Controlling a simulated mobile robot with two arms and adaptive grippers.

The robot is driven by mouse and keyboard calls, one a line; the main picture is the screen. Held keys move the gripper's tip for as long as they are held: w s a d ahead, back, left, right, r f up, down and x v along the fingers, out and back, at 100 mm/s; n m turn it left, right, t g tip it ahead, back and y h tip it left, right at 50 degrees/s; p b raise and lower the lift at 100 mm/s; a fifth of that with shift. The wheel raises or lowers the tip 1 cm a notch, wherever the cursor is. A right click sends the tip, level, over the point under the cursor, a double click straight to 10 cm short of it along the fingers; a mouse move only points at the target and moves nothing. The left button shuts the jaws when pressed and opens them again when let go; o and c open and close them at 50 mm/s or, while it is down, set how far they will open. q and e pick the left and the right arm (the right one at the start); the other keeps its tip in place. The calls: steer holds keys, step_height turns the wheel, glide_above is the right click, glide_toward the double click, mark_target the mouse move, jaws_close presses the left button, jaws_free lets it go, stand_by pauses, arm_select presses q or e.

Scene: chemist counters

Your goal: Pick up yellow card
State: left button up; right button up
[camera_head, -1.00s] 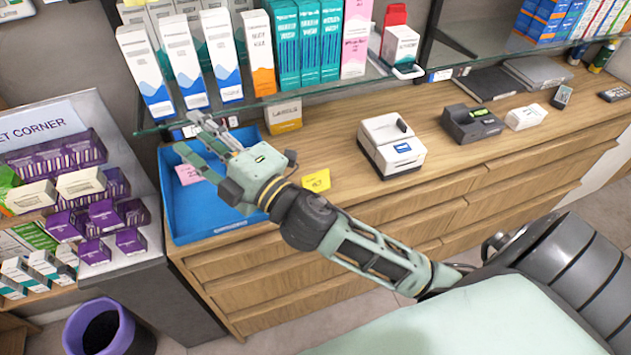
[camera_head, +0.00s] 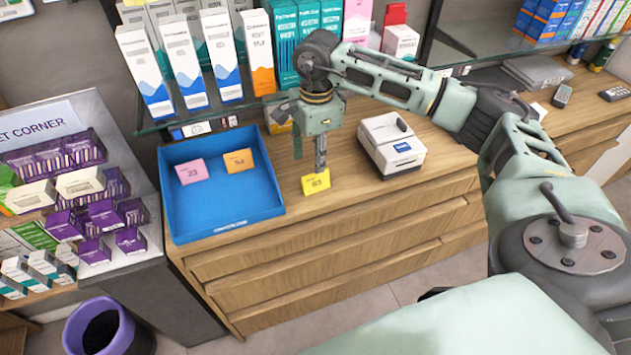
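The yellow card (camera_head: 316,182) with dark print is at the counter's front part, just right of the blue tray (camera_head: 225,226). My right gripper (camera_head: 320,166) points down over it. Its visible fingertips reach the card's upper edge and hide a little of it. The fingers overlap in this view, so I cannot tell whether they are closed on the card. The card appears to be at counter level. My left gripper is not in view.
A pink card (camera_head: 192,172) and an orange card (camera_head: 239,160) are in the blue tray. A white printer-like device (camera_head: 391,145) stands right of my gripper. A glass shelf with boxes overhangs the back. Bare counter lies in front of the device.

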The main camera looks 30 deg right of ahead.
mark_target(315, 175)
steer(key=shift+s+d+f, duration=0.1)
steer(key=shift+d+f, duration=0.05)
steer(key=shift+d, duration=0.35)
steer(key=f+p, duration=0.1)
steer(key=f, duration=0.2)
steer(key=f+p, duration=0.2)
steer(key=f, duration=0.1)
steer(key=shift+w+a+f, duration=0.15)
steer(key=shift+w+a, duration=0.05)
steer(key=shift+f, duration=0.5)
steer(key=c, duration=0.8)
